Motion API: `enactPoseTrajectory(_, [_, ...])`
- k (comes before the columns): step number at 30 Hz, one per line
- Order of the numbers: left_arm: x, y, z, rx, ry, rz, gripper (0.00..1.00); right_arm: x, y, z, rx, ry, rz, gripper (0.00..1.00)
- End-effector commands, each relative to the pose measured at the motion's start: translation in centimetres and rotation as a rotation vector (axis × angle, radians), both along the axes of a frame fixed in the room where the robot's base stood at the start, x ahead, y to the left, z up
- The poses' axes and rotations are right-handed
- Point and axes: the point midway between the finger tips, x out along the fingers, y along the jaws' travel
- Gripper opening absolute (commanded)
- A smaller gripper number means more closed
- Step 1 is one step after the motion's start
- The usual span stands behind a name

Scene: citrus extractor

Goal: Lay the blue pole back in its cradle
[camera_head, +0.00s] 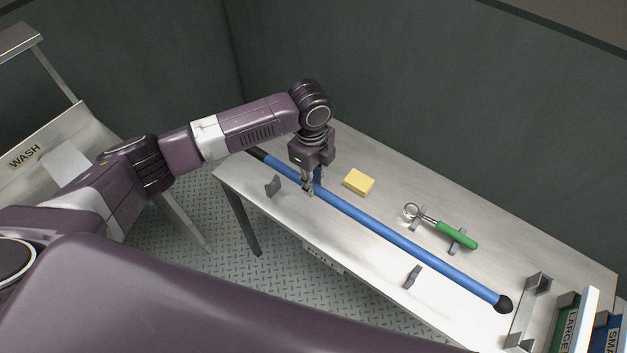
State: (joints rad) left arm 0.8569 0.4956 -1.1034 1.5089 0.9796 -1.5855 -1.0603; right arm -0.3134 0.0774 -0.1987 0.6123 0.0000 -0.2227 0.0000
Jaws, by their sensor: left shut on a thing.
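The blue pole (395,239) has black ends and runs diagonally along the pale table. My left gripper (312,187) points down and is shut on the pole nearer its far-left end. Two small grey brackets, one at left (273,186) and one at right (412,277), stand near the table's front edge and look like the cradle. Both look empty; in the picture the pole passes beside them, on their far side. I cannot tell how high the pole is above the table. My fingers hide a short part of the pole. My right gripper is not in view.
A grey bracket (529,312) and bins labelled LARGE (567,330) and SMA stand at the right. A WASH station (28,152) is at the left.

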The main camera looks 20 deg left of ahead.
Motion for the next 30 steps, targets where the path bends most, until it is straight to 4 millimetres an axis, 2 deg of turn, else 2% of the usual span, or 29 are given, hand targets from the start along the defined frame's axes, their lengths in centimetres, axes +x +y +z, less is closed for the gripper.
enactPoseTrajectory(9, [-0.1, -0.1, -4.5, 0.000, 0.001, -0.002, 0.00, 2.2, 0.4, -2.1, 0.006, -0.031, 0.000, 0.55])
enactPoseTrajectory(18, [0.0, -0.1, -8.2, -0.001, 0.001, -0.002, 0.00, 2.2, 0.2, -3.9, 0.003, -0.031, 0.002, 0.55])
enactPoseTrajectory(24, [0.0, -0.1, -9.2, -0.001, -0.002, -0.003, 0.00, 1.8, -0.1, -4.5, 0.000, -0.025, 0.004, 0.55])
enactPoseTrajectory(30, [0.0, -0.1, -9.3, -0.001, -0.002, -0.003, 0.00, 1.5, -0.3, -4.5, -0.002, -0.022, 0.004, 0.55])
